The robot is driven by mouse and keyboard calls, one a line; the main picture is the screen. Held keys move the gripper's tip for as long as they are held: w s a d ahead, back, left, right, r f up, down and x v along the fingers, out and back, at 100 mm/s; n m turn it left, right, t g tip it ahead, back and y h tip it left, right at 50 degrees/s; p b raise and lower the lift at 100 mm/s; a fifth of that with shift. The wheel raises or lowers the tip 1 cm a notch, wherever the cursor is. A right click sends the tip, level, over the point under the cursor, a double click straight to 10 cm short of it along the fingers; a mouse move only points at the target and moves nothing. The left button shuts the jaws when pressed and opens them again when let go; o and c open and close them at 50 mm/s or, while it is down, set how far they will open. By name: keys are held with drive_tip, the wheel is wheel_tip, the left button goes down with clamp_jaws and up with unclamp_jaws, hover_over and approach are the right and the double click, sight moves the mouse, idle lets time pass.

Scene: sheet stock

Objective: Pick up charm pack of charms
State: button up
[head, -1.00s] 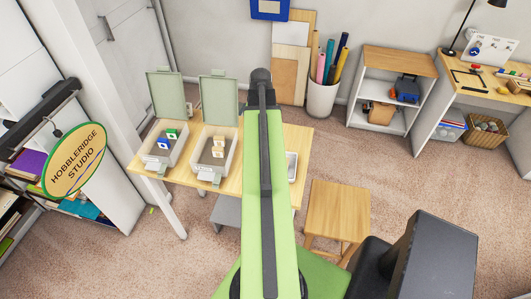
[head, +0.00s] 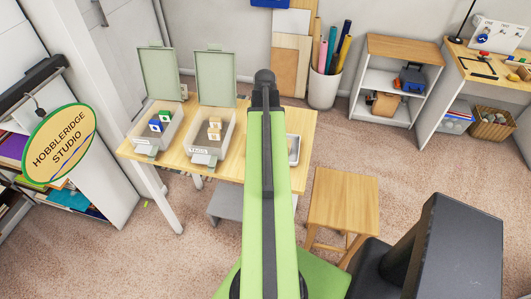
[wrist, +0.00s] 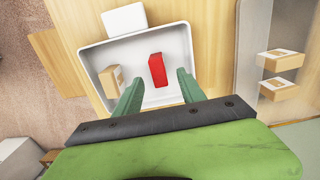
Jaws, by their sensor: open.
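In the wrist view a white tray (wrist: 180,45) on the wooden table holds a red block-like pack (wrist: 157,70) and a small tan box (wrist: 112,81) with a pale label. I cannot tell which, if either, is the charm pack. My gripper (wrist: 160,88) is open and empty. Its green fingers reach over the tray's near side, with the red pack ahead between them and the tan box left of the left finger. In the head view my green arm hides the gripper and most of the tray; only the tray's right edge (head: 294,158) shows.
Two open lidded bins stand left on the table (head: 230,172): one holds blue and green packs (head: 160,120), the other tan packs (head: 214,129), also in the wrist view (wrist: 278,88). A white object (wrist: 123,18) adjoins the tray. A wooden stool (head: 342,200) stands right.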

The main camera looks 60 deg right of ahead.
wheel_tip(320, 180, down, 5)
drive_tip(key=b, duration=0.5)
drive_tip(key=shift+s+a+f, duration=0.1)
drive_tip(key=shift+s+f, duration=0.05)
drive_tip(key=shift+f, duration=0.05)
drive_tip(key=shift+r, duration=0.2)
clamp_jaws()
